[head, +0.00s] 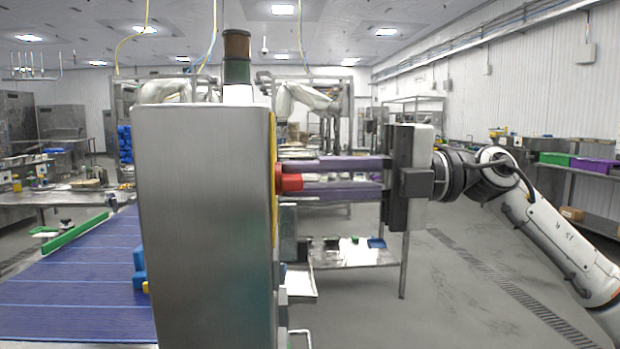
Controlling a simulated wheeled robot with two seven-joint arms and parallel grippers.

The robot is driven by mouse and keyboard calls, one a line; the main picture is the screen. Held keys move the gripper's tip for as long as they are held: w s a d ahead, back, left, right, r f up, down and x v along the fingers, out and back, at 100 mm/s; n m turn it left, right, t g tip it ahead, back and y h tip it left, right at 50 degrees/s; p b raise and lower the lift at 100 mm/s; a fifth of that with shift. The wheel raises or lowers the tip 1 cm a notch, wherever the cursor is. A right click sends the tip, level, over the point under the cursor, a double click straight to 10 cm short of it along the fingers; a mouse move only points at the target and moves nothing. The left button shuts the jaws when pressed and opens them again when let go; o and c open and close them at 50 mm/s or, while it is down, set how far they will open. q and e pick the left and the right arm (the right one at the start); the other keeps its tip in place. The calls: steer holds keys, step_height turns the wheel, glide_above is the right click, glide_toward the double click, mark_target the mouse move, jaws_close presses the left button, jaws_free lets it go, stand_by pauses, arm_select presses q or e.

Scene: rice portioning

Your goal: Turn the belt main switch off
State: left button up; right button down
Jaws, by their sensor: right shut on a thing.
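The belt main switch is a red knob (290,183) on a yellow plate (274,180) on the right side of a tall steel cabinet (204,210). The plate shows only edge-on, so the knob's exact setting cannot be read. My right gripper (300,178) comes in from the right with its long fingers level, and its tips are at the red knob. It is shut on the knob. My left gripper is not in view.
The blue conveyor belt (75,275) runs at the left behind the cabinet. A signal lamp (237,58) stands on top of the cabinet. A steel table (345,255) stands behind my right gripper. The floor (460,290) at the right is clear.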

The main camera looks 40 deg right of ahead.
steer(key=shift+n+b, duration=2.3)
steer(key=shift+n, duration=6.4)
steer(key=c, duration=1.8)
jaws_free()
steer(key=shift+o, duration=0.2)
